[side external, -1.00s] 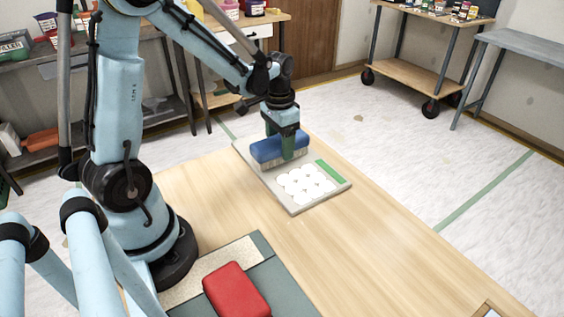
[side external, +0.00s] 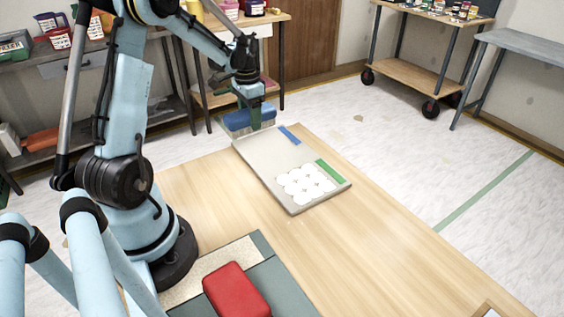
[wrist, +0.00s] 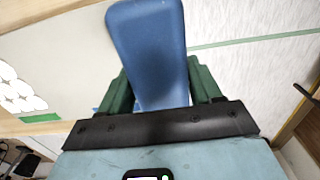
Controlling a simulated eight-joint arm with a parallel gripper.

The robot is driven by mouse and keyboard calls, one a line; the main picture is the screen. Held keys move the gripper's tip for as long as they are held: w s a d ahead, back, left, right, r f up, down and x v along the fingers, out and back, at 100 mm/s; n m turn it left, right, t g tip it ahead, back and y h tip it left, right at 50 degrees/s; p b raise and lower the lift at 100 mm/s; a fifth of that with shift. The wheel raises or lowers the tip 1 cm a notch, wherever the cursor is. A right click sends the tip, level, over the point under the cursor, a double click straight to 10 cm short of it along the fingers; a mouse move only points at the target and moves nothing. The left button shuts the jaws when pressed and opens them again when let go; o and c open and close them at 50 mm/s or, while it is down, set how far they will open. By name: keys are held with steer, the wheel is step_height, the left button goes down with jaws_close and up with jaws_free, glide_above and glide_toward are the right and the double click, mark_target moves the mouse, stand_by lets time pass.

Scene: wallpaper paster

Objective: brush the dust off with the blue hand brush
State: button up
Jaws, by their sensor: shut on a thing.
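The blue hand brush (side external: 248,121) is held in my gripper (side external: 253,108) above the far end of the grey board. In the wrist view the blue brush back (wrist: 150,50) sits between the green fingers of my gripper (wrist: 160,90), which are shut on it. The grey board (side external: 262,166) lies on the wooden table. White round patches (side external: 305,184) lie at its near end beside a green strip (side external: 330,170). A blue strip (side external: 290,135) marks its far right edge. The bristles look clear of the board, but the exact gap cannot be told.
A red block (side external: 236,290) rests on a grey-green mat (side external: 290,285) with a speckled strip (side external: 212,272) at the near left. A wheeled cart (side external: 425,65) and shelves stand beyond the table.

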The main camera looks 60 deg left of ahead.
steer(key=r, duration=0.8)
steer(key=shift+d+r, duration=0.2)
steer(key=shift+r, duration=0.05)
steer(key=o, duration=0.9)
steer(key=shift+c, duration=0.2)
steer(key=c, duration=0.5)
steer(key=shift+c, duration=0.2)
steer(key=shift+d, duration=0.1)
